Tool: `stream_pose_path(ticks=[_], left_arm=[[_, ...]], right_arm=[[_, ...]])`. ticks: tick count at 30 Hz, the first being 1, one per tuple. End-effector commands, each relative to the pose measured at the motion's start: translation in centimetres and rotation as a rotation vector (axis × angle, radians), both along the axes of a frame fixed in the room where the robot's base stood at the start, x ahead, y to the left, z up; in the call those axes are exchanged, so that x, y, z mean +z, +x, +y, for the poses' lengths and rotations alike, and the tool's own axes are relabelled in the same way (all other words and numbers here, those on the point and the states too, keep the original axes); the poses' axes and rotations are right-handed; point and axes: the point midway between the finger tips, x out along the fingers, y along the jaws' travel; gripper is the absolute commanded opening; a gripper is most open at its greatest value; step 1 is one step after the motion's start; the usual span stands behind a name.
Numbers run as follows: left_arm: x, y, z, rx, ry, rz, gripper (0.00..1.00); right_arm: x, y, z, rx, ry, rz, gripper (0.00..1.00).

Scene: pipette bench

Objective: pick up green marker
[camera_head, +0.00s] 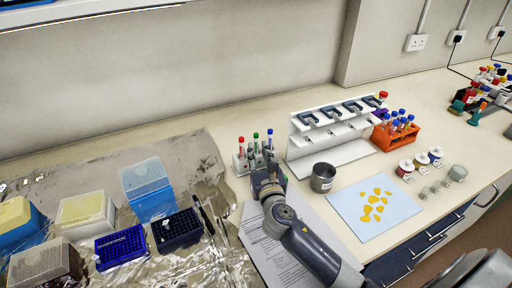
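A green-capped marker (256,137) stands upright at the middle of the bench, between a red-capped one (241,142) and a blue-capped one (270,134). They stand in a small white holder (239,165), partly covered by my gripper. My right gripper (262,161) is right at the holder, in front of the green marker, and hides its lower part. The fingers are small and dark here, so I cannot tell whether they are open or touch the marker. My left gripper is not in view.
A white pipette rack (335,153) and a metal cup (322,178) stand close to the right. Papers (258,250) lie under my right arm. Tip boxes (148,190) on foil fill the left. A pale blue sheet (348,205) with yellow pieces lies at right.

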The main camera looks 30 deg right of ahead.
Motion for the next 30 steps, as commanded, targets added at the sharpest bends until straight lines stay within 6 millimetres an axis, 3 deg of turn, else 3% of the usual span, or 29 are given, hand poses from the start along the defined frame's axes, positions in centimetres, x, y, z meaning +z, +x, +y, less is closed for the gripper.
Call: stream_pose_path(ticks=[15, 25, 28, 30], left_arm=[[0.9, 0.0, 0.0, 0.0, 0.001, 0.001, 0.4], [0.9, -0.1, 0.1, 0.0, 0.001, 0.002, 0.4], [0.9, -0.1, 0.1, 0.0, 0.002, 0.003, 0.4], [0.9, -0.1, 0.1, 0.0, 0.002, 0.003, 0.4]], right_arm=[[0.1, 5.0, -1.8, -0.001, 0.002, -0.002, 0.24], [0.0, 5.5, -2.0, 0.0, 0.001, 0.0, 0.24], [0.0, 5.5, -2.0, 0.0, 0.001, 0.0, 0.01], [0.0, 5.5, -2.0, 0.0, 0.001, 0.0, 0.0]])
